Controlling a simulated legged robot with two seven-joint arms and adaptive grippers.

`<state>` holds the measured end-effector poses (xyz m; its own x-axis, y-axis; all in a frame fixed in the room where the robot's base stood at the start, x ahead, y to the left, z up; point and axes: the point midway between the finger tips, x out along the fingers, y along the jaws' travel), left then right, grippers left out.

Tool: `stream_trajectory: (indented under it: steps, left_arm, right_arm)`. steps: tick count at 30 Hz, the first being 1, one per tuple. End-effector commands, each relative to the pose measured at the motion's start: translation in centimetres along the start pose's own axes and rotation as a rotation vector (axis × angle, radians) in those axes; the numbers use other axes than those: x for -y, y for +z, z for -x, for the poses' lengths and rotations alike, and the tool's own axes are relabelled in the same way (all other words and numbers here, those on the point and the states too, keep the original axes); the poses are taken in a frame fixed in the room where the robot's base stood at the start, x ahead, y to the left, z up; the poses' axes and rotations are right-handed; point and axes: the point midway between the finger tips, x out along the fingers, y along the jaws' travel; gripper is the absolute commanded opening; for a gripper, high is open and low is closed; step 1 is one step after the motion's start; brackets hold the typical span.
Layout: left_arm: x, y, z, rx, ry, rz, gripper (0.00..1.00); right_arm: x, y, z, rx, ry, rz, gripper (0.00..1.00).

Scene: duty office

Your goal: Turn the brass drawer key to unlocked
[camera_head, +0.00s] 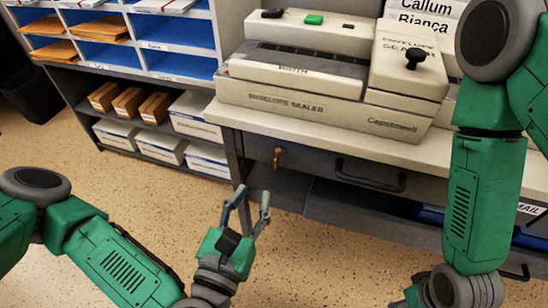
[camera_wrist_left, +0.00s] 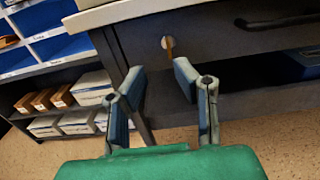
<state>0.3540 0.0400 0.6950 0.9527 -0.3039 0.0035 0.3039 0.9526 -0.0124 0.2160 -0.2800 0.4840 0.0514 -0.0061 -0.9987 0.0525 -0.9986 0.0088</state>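The brass drawer key (camera_head: 278,158) sits in the lock on the left part of the grey drawer front (camera_head: 325,167), below the counter edge. In the left wrist view the key (camera_wrist_left: 168,45) shows just beyond and above the gap between my fingers. My left gripper (camera_head: 250,196) is open and empty, below and a little left of the key in the head view, apart from it. The left wrist view also shows the open gripper (camera_wrist_left: 160,82). My right arm comes down at the right; its gripper fingers are out of the frame.
An envelope sealer (camera_head: 290,98) stands on the counter (camera_head: 225,116) above the drawer. A black drawer handle (camera_head: 370,176) is right of the key. Shelves with boxes (camera_head: 156,146) stand at the left. The floor in front is clear.

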Motion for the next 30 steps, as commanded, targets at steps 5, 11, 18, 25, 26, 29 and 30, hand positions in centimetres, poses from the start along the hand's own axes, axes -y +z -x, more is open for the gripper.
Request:
stream_trajectory:
  steps: [5,11,18,25,26,29,30]
  left_arm:
    - [0.7,-0.1,-4.2,0.003,-0.001,-0.011,0.26]
    - [0.8,-0.1,-8.0,0.000,-0.003,-0.011,0.26]
    - [0.6,-0.1,-10.3,-0.001,-0.005,-0.009,0.26]
    - [0.8,0.0,-10.6,-0.003,-0.005,-0.010,0.26]
    - [0.8,0.0,-10.6,-0.003,-0.005,-0.010,0.26]
    - [0.8,0.0,-10.6,-0.003,-0.005,-0.011,0.15]
    - [0.9,0.0,-10.6,-0.003,-0.005,-0.011,0.01]
  right_arm:
    - [0.0,0.1,-1.1,0.000,0.000,0.000,0.40]
    - [0.0,0.1,-2.0,0.000,0.001,-0.001,0.40]
    - [0.0,0.2,-2.5,0.001,0.001,-0.001,0.40]
    - [0.0,0.2,-2.5,0.001,0.001,-0.001,0.40]
    - [0.0,0.2,-2.5,0.001,0.001,-0.001,0.40]
    - [0.0,0.2,-2.5,0.001,0.001,-0.001,0.40]
    - [0.0,0.2,-2.5,0.001,0.001,-0.001,0.40]
